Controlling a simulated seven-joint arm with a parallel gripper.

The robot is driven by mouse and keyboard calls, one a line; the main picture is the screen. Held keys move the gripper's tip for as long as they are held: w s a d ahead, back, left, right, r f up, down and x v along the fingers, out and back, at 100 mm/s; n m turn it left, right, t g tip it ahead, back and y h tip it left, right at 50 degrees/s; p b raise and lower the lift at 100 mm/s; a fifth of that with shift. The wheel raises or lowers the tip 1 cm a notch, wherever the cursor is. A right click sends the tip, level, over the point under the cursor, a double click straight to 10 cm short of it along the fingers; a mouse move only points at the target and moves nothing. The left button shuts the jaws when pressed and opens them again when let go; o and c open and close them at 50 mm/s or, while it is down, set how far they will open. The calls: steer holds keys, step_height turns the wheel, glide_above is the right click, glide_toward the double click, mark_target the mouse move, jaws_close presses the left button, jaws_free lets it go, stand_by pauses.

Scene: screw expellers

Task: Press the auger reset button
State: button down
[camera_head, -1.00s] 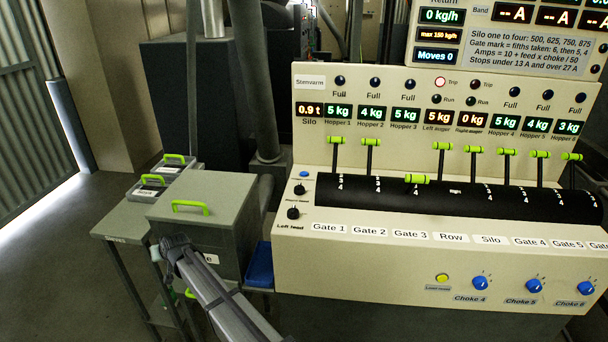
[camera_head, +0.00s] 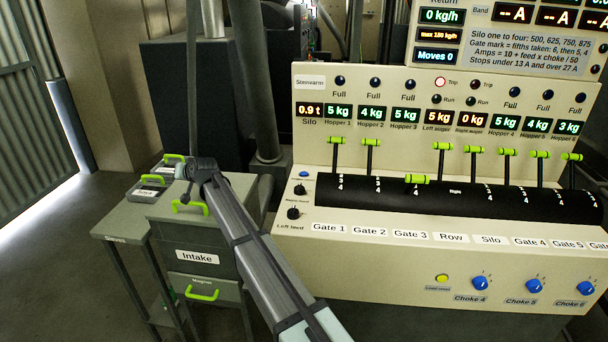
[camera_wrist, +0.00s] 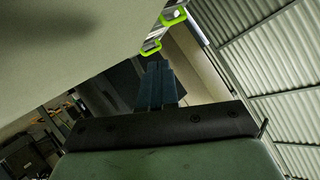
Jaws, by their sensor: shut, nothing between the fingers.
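A small blue button (camera_head: 303,174) sits on the left part of the cream panel (camera_head: 400,265), above two black knobs. Its label is too small to read. A yellow button (camera_head: 442,278) sits low on the panel's front; its label is blurred. My gripper (camera_wrist: 158,68) shows in the wrist view with its dark fingers together and nothing between them. In the head view my arm ends over the grey Intake box, left of the panel and apart from both buttons; the fingertips are hard to make out there.
The Intake box (camera_head: 196,238) has green handles and stands beside a grey table (camera_head: 122,229). Green-topped levers (camera_head: 416,179) rise from the panel. Blue choke knobs (camera_head: 481,283) are at lower right. Open floor lies at left.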

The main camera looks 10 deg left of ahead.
steer(key=w+d+r+m+h, duration=0.1)
steer(key=w+d, duration=0.5)
steer(key=d, duration=0.3)
steer(key=w+d+r+m+h, duration=0.1)
steer(key=w+d+r+m, duration=0.1)
steer(key=w+d, duration=0.5)
step_height(320, 180, up, 2)
steer(key=r+m+h, duration=0.1)
steer(key=m+h, duration=0.2)
glide_above(306, 174)
steer(key=shift+f, duration=0.25)
steer(key=shift+f, duration=0.15)
steer(key=shift+f, duration=4.3)
steer(key=shift+f, duration=0.85)
steer(key=shift+r, duration=0.9)
steer(key=shift+r, duration=0.1)
